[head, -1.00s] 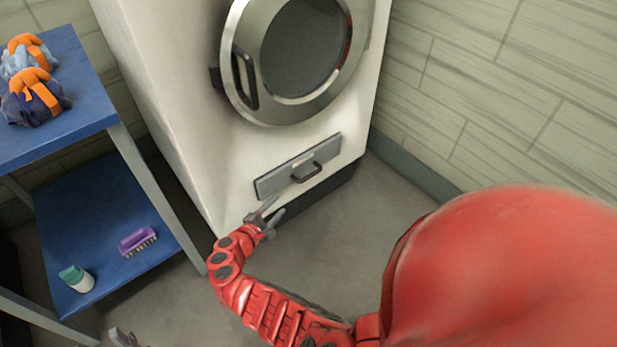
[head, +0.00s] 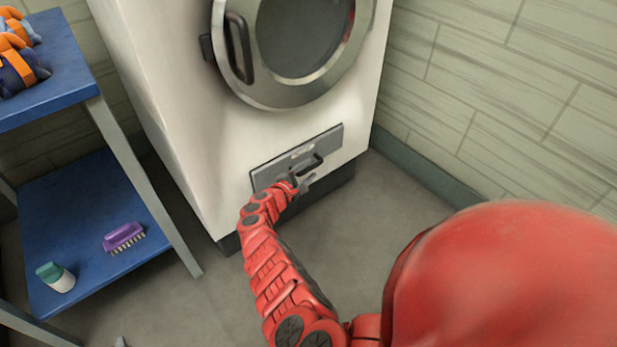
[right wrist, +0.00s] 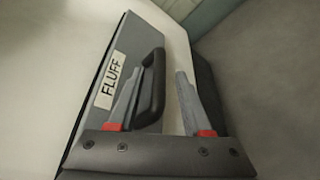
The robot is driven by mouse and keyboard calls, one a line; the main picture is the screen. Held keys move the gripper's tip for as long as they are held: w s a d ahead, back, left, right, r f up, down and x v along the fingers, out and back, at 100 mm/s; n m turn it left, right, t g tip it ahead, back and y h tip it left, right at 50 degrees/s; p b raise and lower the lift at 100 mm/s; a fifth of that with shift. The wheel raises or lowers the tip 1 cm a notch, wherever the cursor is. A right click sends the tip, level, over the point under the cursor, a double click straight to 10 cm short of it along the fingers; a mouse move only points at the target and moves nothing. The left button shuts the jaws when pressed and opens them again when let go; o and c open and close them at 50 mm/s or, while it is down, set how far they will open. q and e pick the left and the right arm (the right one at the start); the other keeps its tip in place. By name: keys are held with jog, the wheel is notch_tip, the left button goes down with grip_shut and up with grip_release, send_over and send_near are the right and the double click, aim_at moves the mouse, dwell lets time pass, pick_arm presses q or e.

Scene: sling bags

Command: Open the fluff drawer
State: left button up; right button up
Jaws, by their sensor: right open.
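The fluff drawer (head: 272,172) is a grey panel low on the front of the white machine, and it looks shut. In the right wrist view its "FLUFF" label (right wrist: 109,85) and dark bar handle (right wrist: 153,85) show clearly. My right gripper (head: 302,181) is at the drawer front, just below the handle (head: 305,166). In the right wrist view my right gripper (right wrist: 162,72) is open, with the handle bar between its fingers in the picture; contact cannot be told. A small grey tip at the bottom edge of the head view may be my left gripper (head: 121,342), mostly cut off.
The white machine (head: 170,90) has a round door (head: 232,85) above the drawer. A blue shelf unit (head: 60,215) at left holds a purple brush (head: 123,237), a bottle (head: 58,277) and bags (head: 20,65). Floor (head: 390,190) is clear; a tiled wall (head: 510,90) stands right.

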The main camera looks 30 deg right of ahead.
jog(key=shift+w+d, duration=0.2)
jog(key=shift+d, duration=0.2)
grip_shut()
dwell(1.2)
